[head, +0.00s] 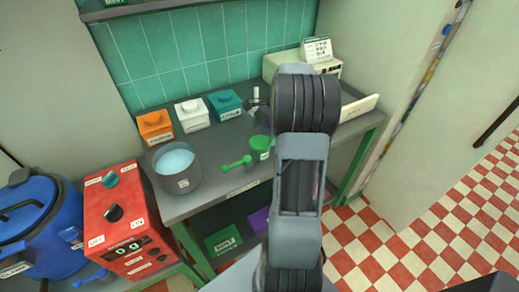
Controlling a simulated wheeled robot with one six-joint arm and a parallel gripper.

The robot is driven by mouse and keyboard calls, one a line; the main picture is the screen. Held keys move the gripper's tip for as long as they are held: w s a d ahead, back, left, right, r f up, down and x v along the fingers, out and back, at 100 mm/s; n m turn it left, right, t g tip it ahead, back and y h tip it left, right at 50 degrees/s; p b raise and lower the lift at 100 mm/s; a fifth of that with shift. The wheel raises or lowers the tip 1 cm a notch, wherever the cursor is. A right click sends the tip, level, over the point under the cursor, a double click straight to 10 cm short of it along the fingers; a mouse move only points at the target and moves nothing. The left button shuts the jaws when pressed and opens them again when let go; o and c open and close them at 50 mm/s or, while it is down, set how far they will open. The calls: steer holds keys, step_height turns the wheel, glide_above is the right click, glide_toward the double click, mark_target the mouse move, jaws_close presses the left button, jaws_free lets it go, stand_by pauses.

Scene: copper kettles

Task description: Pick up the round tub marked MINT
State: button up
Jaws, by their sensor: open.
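My arm rises through the middle of the head view, and my gripper (256,112) is partly hidden behind it, open above the back of the grey counter. A green thing (222,240) with a label that seems to read MINT sits on the lower shelf; it looks square rather than round. A small round green tub or cup (260,147) with a pale label stands on the counter, below and just in front of my gripper; its label is too small to read. No round tub is clearly legible as MINT.
A green scoop (236,163) lies beside a grey pot (176,170). Orange (155,126), white (192,115) and teal (225,104) boxes stand along the back. A cream machine (285,65) stands at right. A red control box (117,215) and blue kettle (32,215) are left.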

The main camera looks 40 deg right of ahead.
mark_target(260, 141)
steer(key=shift+x, duration=3.55)
steer(key=shift+w, duration=0.15)
steer(key=c, duration=0.9)
